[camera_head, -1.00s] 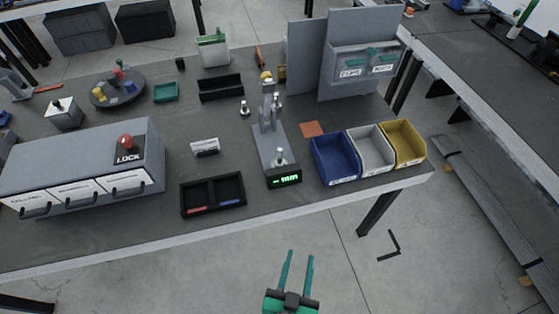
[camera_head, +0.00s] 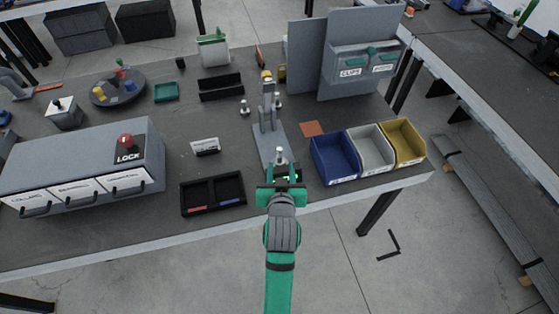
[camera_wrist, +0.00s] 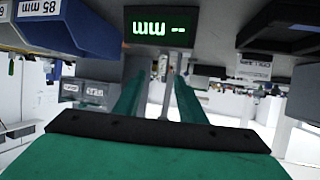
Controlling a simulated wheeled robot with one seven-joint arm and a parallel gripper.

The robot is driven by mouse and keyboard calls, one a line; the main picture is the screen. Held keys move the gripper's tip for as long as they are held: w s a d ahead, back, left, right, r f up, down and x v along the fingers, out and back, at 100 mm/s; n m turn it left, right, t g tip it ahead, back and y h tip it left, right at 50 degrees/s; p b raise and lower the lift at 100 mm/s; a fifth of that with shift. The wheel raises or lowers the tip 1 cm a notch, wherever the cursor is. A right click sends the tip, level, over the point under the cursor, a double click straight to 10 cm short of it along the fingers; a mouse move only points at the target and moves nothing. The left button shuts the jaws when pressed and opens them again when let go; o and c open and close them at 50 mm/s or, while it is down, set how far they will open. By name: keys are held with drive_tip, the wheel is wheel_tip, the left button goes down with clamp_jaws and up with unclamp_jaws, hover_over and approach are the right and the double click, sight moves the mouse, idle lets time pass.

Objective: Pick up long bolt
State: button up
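A metal bolt (camera_head: 280,155) stands upright on the front of the grey measuring gauge (camera_head: 263,148). Two more bolts stand behind it, one left of the gauge column (camera_head: 245,108) and one right of it (camera_head: 278,102). I cannot tell which is the longest. My gripper (camera_head: 282,172) is open at the front of the gauge, its green fingers pointing at the front bolt. In the upside-down wrist view, my fingers (camera_wrist: 158,88) are apart with a thin pale shaft (camera_wrist: 171,78) seen between them; contact is not clear.
A black two-part tray (camera_head: 213,210) lies left of the gauge. Blue (camera_head: 334,181), grey (camera_head: 368,172) and yellow (camera_head: 409,161) bins stand right of it. The green digital display (camera_wrist: 158,28) shows in the wrist view. A grey drawer unit (camera_head: 75,165) fills the table's left.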

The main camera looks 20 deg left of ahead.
sight(280, 154)
drive_tip(key=x, duration=0.5)
drive_tip(key=shift+w+a, duration=0.15)
drive_tip(key=shift+w, duration=0.1)
drive_tip(key=shift+f+x, duration=0.1)
drive_tip(key=shift+x, duration=1.2)
drive_tip(key=shift+f+x, duration=0.15)
drive_tip(key=shift+x, duration=1.2)
drive_tip(key=shift+s+a+r, duration=0.1)
drive_tip(key=shift+s, duration=0.1)
clamp_jaws()
